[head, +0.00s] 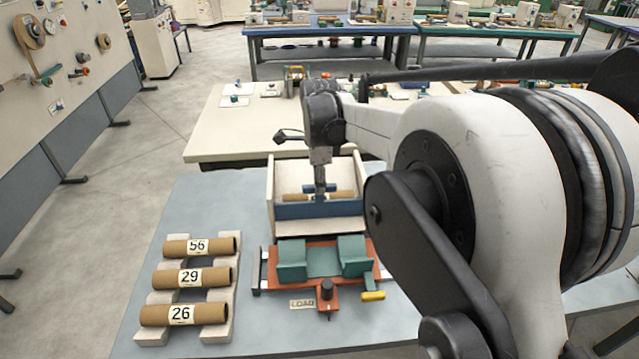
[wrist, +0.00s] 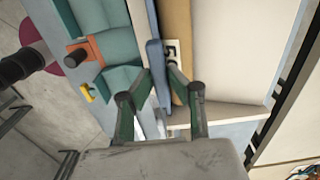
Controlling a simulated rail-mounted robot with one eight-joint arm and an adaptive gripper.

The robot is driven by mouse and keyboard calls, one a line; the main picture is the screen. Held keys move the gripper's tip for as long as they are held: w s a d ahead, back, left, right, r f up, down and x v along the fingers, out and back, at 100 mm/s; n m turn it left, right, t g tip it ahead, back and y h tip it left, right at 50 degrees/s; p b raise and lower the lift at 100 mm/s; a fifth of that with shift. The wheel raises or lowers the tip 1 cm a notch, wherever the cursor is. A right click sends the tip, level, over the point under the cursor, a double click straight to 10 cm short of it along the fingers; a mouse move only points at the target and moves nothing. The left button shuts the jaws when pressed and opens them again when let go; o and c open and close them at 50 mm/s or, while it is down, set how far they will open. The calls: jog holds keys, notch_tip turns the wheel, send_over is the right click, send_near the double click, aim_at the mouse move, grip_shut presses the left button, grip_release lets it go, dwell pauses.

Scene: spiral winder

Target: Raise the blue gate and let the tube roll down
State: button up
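The blue gate (head: 293,211) stands low across the front of a pale wooden chute box. A cardboard tube (head: 345,195) with a white label lies behind it, and the tube also shows in the wrist view (wrist: 178,28). My gripper (head: 320,192) reaches down from above at the middle of the gate. In the wrist view, the tips of my gripper (wrist: 159,70) are on either side of the blue gate (wrist: 154,52). I cannot tell whether they press on it or stand slightly open around it. The teal cradle (head: 324,260) on a red base in front is empty.
Three cardboard tubes marked 56 (head: 200,246), 29 (head: 192,277) and 26 (head: 184,314) rest on a pale rack at left. A yellow handle (head: 373,296) and a LOAD label (head: 301,303) are at the cradle's front. My arm covers the right side of the head view.

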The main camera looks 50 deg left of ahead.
grip_shut()
notch_tip(320, 180, up, 8)
jog(key=shift+f+p, duration=0.25)
jog(key=shift+p, duration=0.35)
jog(key=o, duration=0.7)
grip_release()
jog(key=shift+c, duration=0.2)
notch_tip(320, 180, up, 12)
